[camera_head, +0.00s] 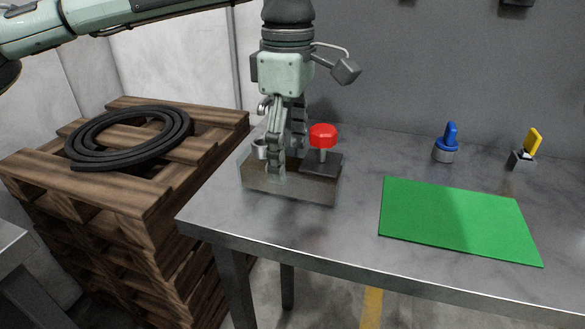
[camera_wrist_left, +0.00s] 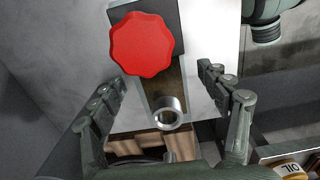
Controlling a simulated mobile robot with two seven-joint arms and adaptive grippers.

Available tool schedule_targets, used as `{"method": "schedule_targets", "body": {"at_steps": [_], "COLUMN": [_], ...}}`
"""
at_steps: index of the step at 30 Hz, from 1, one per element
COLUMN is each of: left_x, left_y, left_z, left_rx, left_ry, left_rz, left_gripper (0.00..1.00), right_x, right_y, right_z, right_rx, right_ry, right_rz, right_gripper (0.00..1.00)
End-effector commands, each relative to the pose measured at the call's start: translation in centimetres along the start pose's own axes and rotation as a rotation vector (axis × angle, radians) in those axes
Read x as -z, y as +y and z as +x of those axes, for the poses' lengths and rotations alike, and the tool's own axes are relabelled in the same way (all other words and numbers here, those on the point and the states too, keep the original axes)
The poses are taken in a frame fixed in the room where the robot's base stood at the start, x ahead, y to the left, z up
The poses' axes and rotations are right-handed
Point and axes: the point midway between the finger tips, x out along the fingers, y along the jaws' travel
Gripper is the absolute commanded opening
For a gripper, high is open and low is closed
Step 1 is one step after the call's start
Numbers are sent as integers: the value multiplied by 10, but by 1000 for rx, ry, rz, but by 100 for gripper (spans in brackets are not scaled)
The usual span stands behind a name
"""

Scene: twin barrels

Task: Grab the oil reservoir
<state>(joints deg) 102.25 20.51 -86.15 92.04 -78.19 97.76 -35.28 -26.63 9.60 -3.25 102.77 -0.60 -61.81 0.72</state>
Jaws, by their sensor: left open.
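A round part lettered "OIL" with an orange rim (camera_wrist_left: 290,171) shows cut off at the lower right of the left wrist view. I cannot tell for sure whether it is the oil reservoir, and I do not make it out in the head view. In the wrist view the open fingers (camera_wrist_left: 160,84) are either side of the block. My right gripper is not in view.
A green mat (camera_head: 458,220) lies on the grey table (camera_head: 355,233). A blue-topped piece (camera_head: 447,145) and a yellow-topped piece (camera_head: 530,148) stand behind it. Stacked wooden pallets (camera_head: 75,190) with a coiled black hose (camera_head: 130,140) stand left. The wall is close behind.

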Motion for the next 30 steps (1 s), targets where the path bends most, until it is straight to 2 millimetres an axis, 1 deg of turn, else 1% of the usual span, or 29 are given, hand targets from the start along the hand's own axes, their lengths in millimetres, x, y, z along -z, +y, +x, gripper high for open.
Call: {"method": "schedule_targets", "body": {"at_steps": [3,6,13,14,27,30], "left_x": [0,0,-1,-1,-1,-1], "left_y": [-1,-1,0,0,0,0], "left_z": [16,24,26,26,26,25], "left_rx": [1,0,0,0,-1,-2], "left_ry": [0,-2,-2,-2,-3,-3], "left_rz": [1,0,0,0,0,0], "left_gripper": [76,76,76,75,20,10], "right_x": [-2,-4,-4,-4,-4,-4], "right_y": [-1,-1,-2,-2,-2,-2], "right_z": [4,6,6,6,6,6], "right_rx": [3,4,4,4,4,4], "right_ry": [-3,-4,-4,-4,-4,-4], "right_rz": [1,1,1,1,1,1], "right_gripper": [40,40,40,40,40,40]}}
